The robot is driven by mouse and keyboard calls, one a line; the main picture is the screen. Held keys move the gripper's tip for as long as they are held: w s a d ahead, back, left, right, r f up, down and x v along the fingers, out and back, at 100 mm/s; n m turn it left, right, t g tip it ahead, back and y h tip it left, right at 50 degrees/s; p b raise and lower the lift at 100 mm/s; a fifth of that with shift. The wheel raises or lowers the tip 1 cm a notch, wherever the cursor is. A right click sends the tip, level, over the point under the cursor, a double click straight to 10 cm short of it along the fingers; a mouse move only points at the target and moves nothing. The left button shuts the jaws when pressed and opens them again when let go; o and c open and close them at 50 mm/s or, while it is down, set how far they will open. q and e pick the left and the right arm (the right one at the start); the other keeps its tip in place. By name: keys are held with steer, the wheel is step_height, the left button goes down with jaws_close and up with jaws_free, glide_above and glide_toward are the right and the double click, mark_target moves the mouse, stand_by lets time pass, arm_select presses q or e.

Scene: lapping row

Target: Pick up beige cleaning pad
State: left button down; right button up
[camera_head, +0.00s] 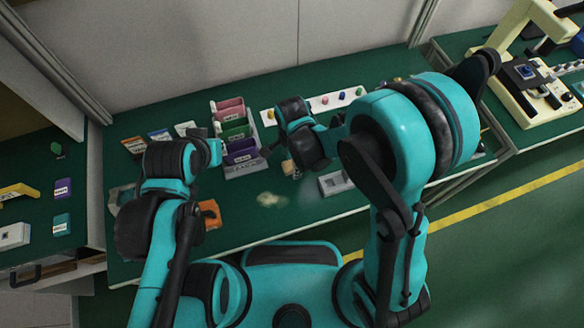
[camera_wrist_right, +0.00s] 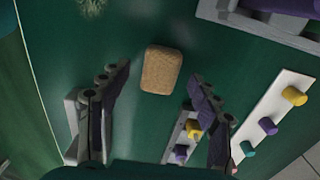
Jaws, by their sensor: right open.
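The beige cleaning pad (camera_wrist_right: 162,69) is a small rounded block lying on the green table top. In the right wrist view it lies just beyond my open right gripper (camera_wrist_right: 160,80), between the lines of the two fingers, with nothing held. In the head view the pad (camera_head: 289,168) shows small beside my right gripper (camera_head: 274,150), partly hidden by the arm. My left arm reaches in from the left; its gripper (camera_head: 217,150) is near the coloured bins, and its fingers are too unclear to judge.
A rack of pink, green and purple bins (camera_head: 258,164) stands behind the pad. A white strip with coloured pegs (camera_head: 322,104) lies further back. A pale fluffy clump (camera_head: 269,199) lies in front of the pad, and a grey tray (camera_head: 335,183) lies to its right.

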steer(key=shift+f, duration=0.8)
steer(key=shift+r, duration=0.1)
steer(key=shift+c, duration=0.6)
steer(key=c, duration=1)
